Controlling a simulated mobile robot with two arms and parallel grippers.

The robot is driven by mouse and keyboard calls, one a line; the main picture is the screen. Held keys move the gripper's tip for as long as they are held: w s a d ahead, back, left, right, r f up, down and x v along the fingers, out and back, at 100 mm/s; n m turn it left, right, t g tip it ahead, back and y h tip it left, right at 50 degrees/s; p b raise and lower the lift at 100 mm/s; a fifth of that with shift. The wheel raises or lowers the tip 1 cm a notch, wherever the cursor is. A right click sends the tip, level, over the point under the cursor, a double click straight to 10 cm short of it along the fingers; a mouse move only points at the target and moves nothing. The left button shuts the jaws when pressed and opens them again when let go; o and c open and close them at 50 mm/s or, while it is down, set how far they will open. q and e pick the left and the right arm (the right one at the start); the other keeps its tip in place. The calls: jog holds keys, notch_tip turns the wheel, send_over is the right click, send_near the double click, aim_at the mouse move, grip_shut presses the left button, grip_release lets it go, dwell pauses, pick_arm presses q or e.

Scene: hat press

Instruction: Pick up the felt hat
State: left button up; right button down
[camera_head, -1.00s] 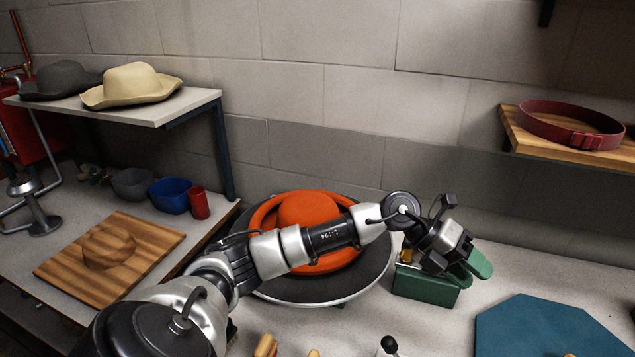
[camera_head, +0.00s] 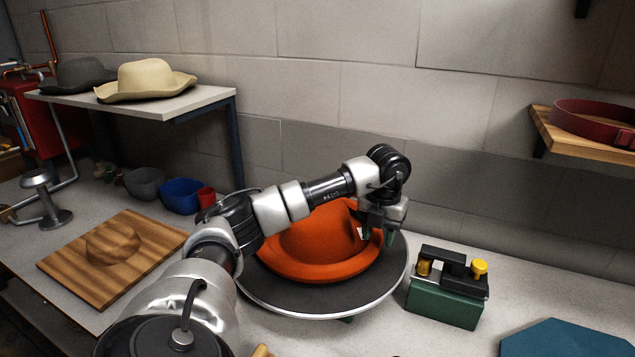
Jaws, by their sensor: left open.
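The orange felt hat (camera_head: 300,250) lies on a round dark plate with a pale rim (camera_head: 318,304). My left arm crosses in front of the hat's top and hides part of its crown and back brim. My left gripper (camera_head: 378,236) points down at the right side of the hat, by the brim, with its green fingertips low. It is open; whether the fingers touch or straddle the brim I cannot tell. My right gripper is not in view.
A green box with a black top and yellow knob (camera_head: 447,298) stands right of the plate. A teal octagonal board (camera_head: 560,340) lies at front right. A wooden hat block (camera_head: 112,250) is left. Two hats (camera_head: 145,82) rest on a shelf; a red band (camera_head: 595,122) is on another.

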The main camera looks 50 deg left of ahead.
aim_at(375, 252)
pick_arm(q)
jog(key=f+p, duration=0.1)
jog(key=f, duration=0.3)
jog(key=shift+a+f, duration=0.2)
jog(key=shift+w+f, duration=0.1)
jog(key=shift+f, duration=0.3)
grip_shut()
